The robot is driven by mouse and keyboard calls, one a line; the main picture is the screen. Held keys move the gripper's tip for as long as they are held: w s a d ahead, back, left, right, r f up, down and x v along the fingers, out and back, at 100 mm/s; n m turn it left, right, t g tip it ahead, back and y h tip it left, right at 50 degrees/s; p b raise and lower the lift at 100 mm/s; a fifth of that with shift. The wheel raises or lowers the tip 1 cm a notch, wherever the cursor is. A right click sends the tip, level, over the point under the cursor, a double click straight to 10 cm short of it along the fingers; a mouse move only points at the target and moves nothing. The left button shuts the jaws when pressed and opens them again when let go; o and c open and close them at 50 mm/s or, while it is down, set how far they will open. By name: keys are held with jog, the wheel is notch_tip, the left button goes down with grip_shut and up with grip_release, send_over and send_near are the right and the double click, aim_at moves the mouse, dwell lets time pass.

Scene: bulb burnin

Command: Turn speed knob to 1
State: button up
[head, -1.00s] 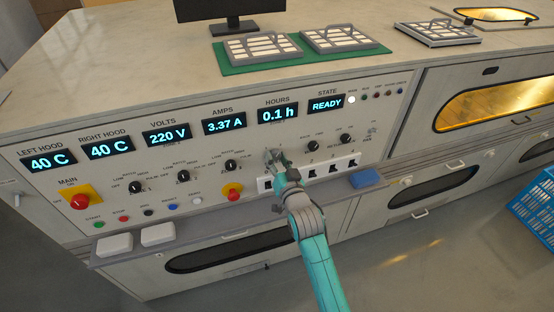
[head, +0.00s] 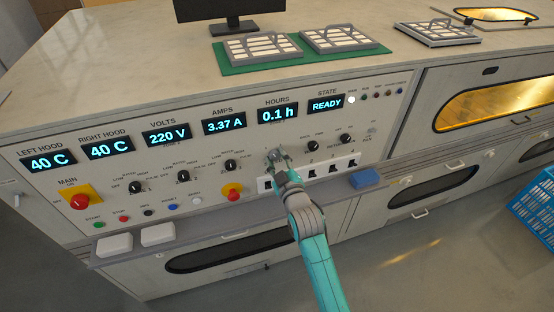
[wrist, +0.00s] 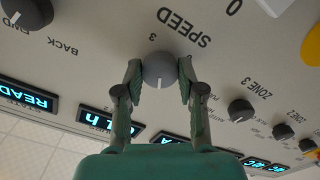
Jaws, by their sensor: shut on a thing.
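The speed knob (wrist: 159,70) is a round grey knob with a white pointer line, on the panel beside the upside-down SPEED lettering (wrist: 184,27). In the wrist view its pointer line faces down the picture, toward the displays. A printed 3 (wrist: 152,37) shows on the far side of the knob from the pointer. My gripper (wrist: 158,74) is shut on the knob, one finger on each side of it. In the head view my gripper (head: 276,155) reaches the panel below the HOURS display and hides the knob. No 1 mark can be made out.
The zone 3 knob (wrist: 240,110) is nearby on the same panel. A ledge with a blue block (head: 363,180) runs below.

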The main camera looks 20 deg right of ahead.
jog(key=shift+n, duration=1.6)
jog(key=o, duration=1.1)
jog(key=shift+o, duration=0.2)
jog(key=s, duration=1.2)
jog(key=shift+s+f, duration=0.1)
